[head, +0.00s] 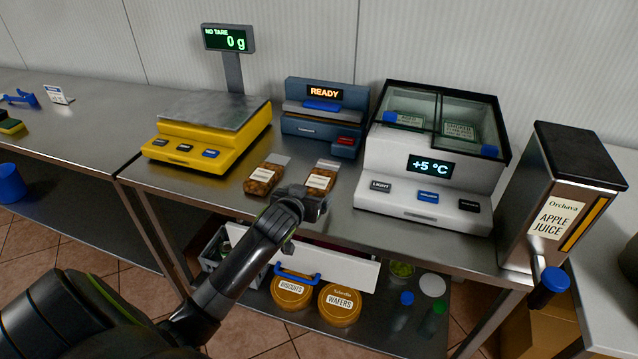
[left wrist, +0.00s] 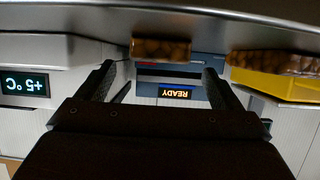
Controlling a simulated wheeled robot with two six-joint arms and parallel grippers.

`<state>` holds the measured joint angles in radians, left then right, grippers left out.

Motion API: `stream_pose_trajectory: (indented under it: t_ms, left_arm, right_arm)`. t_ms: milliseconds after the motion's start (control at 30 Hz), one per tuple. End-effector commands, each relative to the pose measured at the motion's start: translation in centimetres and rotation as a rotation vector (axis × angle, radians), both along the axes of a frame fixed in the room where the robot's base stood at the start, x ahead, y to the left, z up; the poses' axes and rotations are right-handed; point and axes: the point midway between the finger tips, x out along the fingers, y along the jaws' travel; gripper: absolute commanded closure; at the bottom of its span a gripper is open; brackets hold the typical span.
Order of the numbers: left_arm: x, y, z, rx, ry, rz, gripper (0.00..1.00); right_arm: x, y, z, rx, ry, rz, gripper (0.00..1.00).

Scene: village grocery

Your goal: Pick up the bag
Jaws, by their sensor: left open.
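Two clear bags of brown contents with white labels lie on the steel counter, a left bag (head: 263,180) and a right bag (head: 320,178). My left gripper (head: 303,203) is at the counter's front edge, just in front of the right bag, and hides a little of its near end. In the left wrist view, which is upside down, the open fingers (left wrist: 160,82) point toward the right bag (left wrist: 160,49), which shows between them and apart from them. The left bag (left wrist: 276,62) shows outside the fingers. My right gripper is out of view.
Behind the bags stands a blue sealing machine (head: 324,123) reading READY. A yellow scale (head: 190,150) stands left, a white cooler (head: 410,200) right, and an apple juice dispenser (head: 525,225) farther right. A shelf below holds round tins (head: 340,305).

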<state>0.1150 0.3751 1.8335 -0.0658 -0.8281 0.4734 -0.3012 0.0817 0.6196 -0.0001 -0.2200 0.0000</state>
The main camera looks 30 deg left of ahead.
Motion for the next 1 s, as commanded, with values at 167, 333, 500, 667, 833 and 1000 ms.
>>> stream_pose_trajectory:
  t_ms: [167,333,500,667,833,1000]
  left_arm:
    - [0.6,0.1,-0.3,-0.001,0.001,0.000,0.13]
    - [2.3,0.4,-1.0,-0.001,0.002,0.000,0.13]
    - [4.0,0.8,-1.9,0.000,0.002,0.000,0.13]
    - [4.8,1.0,-2.2,-0.001,0.001,-0.001,0.13]
    - [4.9,1.0,-2.3,-0.001,0.001,-0.001,0.13]
    - [4.9,1.0,-2.3,-0.001,0.001,-0.001,0.23]
  right_arm:
    - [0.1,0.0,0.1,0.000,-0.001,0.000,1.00]
    - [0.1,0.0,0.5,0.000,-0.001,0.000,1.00]
    - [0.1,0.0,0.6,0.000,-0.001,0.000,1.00]
    - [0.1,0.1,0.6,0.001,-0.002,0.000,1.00]
    - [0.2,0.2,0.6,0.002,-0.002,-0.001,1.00]
    - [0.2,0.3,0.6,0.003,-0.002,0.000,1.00]
